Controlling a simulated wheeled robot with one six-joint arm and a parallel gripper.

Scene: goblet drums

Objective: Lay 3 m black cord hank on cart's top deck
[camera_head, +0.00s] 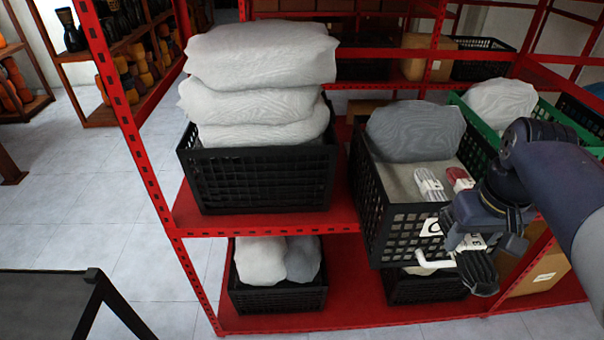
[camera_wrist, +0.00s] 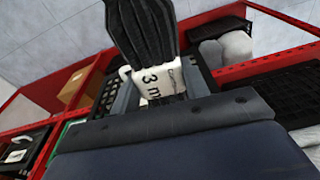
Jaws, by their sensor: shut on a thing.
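The black cord hank (camera_head: 480,272) hangs from my gripper (camera_head: 468,244), in front of the black crate on the right of the red rack. In the wrist view the hank (camera_wrist: 143,30) rises up the picture, with its white "3 m" band (camera_wrist: 158,80) at my gripper (camera_wrist: 160,92). My gripper is shut on the hank at the band; the fingertips are mostly hidden. A dark flat top with a black frame, seemingly the cart's top deck (camera_head: 42,305), shows at the lower left, far from my gripper. Its visible part is bare.
The black crate (camera_head: 375,210) holds a grey bag (camera_head: 415,130), a whitish hank (camera_head: 430,185) and a red one (camera_head: 460,178). Another crate (camera_head: 262,182) holds stacked pale bags. A red rack post (camera_head: 130,120) stands between crates and cart. Floor (camera_head: 130,285) is clear there.

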